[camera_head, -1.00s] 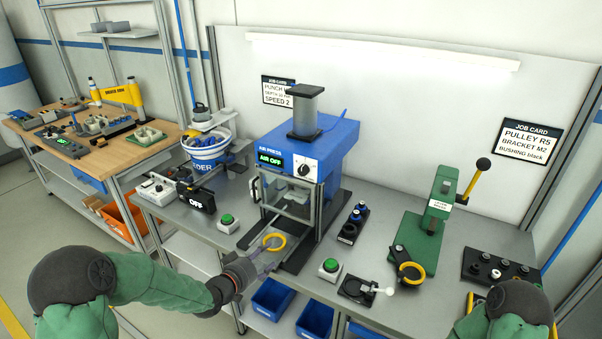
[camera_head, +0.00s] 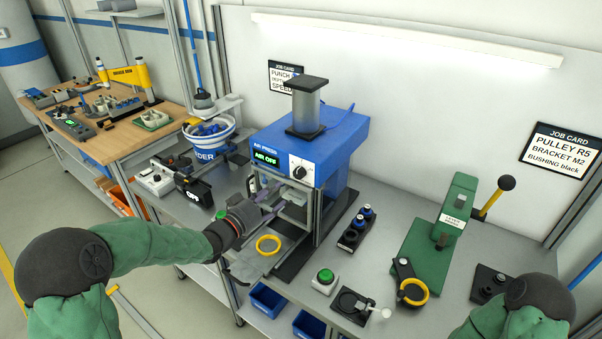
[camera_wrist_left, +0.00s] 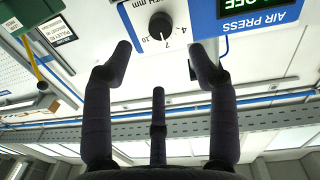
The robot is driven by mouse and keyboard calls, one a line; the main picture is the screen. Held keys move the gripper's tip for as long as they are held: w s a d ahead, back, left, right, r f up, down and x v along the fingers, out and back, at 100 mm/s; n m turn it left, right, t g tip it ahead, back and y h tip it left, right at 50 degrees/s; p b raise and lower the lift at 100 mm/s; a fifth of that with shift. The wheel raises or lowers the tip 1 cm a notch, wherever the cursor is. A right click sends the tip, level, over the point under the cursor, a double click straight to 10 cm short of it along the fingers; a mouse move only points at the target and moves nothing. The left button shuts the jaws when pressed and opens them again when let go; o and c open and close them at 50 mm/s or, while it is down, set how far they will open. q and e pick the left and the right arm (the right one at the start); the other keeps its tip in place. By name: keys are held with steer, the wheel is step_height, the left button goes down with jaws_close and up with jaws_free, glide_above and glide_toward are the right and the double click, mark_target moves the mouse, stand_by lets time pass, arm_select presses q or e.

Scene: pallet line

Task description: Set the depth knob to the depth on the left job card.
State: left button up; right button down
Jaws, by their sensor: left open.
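The black depth knob (camera_head: 299,172) sits on a white plate on the front of the blue air press (camera_head: 265,141). In the left wrist view the knob (camera_wrist_left: 161,26) shows upside down, with 4, 7 and 10 around it. A pale mark on it seems to face the 7. My left gripper (camera_head: 277,201) is open and empty, below and left of the knob. In the wrist view its fingers (camera_wrist_left: 160,55) point toward the knob, apart from it. The left job card (camera_head: 285,77) is partly hidden by the press cylinder; its depth line is too small to read. My right gripper is out of view.
A yellow ring (camera_head: 268,245) lies below my left gripper at the press front. A green button (camera_head: 325,276) and blue-topped punches (camera_head: 360,222) stand on the right. The green hand press (camera_head: 440,235) is farther right.

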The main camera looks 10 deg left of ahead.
mark_target(297, 176)
arm_select(q)
steer(key=x, duration=1)
steer(key=shift+s, duration=0.1)
steer(key=shift+c, duration=0.3)
steer(key=shift+b, duration=0.3)
steer(key=c, duration=1.1)
